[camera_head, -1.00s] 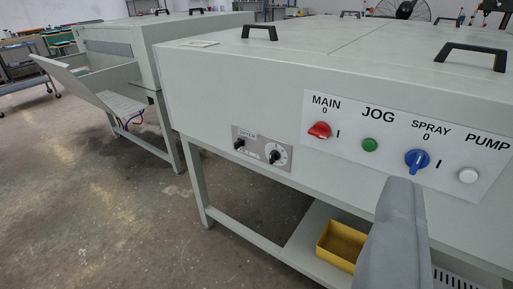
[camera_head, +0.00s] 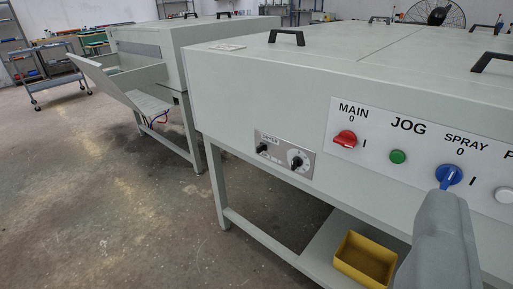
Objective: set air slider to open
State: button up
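No air slider can be made out in this view. A grey machine (camera_head: 300,95) stands ahead with a white control panel on its side. The panel carries a red MAIN switch (camera_head: 345,139), a green JOG button (camera_head: 398,157) and a blue SPRAY switch (camera_head: 448,176). A small grey dryer panel (camera_head: 280,157) with two black knobs sits lower left on the same side. One grey finger of my gripper (camera_head: 443,215) shows at the lower right, its tip just below the SPRAY switch in the picture. The other finger is not seen, so the opening cannot be judged.
A yellow bin (camera_head: 345,264) sits on the machine's low shelf. A second grey machine (camera_head: 190,50) with a sloped open tray (camera_head: 108,88) stands behind to the left. A grey cart (camera_head: 55,80) is at the far left. Concrete floor at the lower left is clear.

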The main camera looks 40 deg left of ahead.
jog(key=w+a+f+y, duration=0.1)
jog(key=w+a+f, duration=0.2)
jog(key=w+a, duration=0.45)
jog(key=w+a+f+t+y, duration=0.1)
jog(key=w+a+f, duration=0.2)
jog(key=w+a, duration=0.4)
jog(key=w+a+f+y, duration=0.1)
jog(key=w+a+f, duration=0.2)
jog(key=w+a, duration=0.45)
jog(key=m+h, duration=0.1)
jog(key=h, duration=0.5)
send_near(257, 148)
jog(key=shift+g, duration=0.3)
jog(key=w, duration=0.3)
jog(key=w+d, duration=0.1)
jog(key=w, duration=0.5)
jog(key=shift+w+d+r, duration=0.15)
jog(key=shift+d+r, duration=0.05)
jog(key=shift+r, duration=0.1)
jog(key=shift+c, duration=0.4)
grip_shut()
